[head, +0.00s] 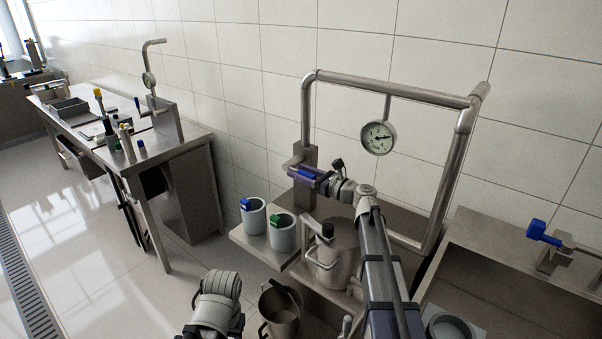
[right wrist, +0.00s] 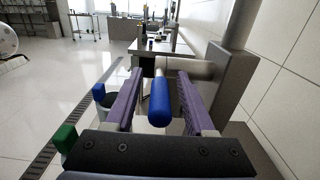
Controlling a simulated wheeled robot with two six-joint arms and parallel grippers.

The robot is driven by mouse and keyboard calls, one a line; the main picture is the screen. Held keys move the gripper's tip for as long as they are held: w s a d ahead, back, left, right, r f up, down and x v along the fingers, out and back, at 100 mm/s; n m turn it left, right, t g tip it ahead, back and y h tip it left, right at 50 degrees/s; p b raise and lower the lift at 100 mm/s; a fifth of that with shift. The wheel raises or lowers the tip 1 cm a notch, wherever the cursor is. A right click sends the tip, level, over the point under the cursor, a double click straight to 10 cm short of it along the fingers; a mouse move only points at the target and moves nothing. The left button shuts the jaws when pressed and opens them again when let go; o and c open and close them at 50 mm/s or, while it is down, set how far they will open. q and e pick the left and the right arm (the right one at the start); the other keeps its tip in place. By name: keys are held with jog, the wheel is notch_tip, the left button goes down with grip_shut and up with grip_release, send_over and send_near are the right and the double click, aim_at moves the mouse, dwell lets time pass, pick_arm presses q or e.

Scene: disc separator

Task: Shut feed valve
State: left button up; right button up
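A blue valve handle (right wrist: 160,103) on a steel pipe stub is in the right wrist view, pointing toward the camera. It also shows in the head view (head: 308,174), partly hidden by the gripper at the foot of the pipe frame. My right gripper (right wrist: 159,78) is open, with one purple finger on each side of the handle. A gap shows on both sides of it. In the head view the right gripper (head: 305,172) is at the steel block. The frames do not label which valve is the feed valve.
A steel pipe frame (head: 400,88) with a dial gauge (head: 378,137) stands against the tiled wall. Two grey cups with blue and green tags, a steel vessel (head: 331,262) and a bucket sit below. Another blue handle (head: 540,233) is on the right bench.

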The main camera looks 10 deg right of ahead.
grip_shut()
dwell(1.2)
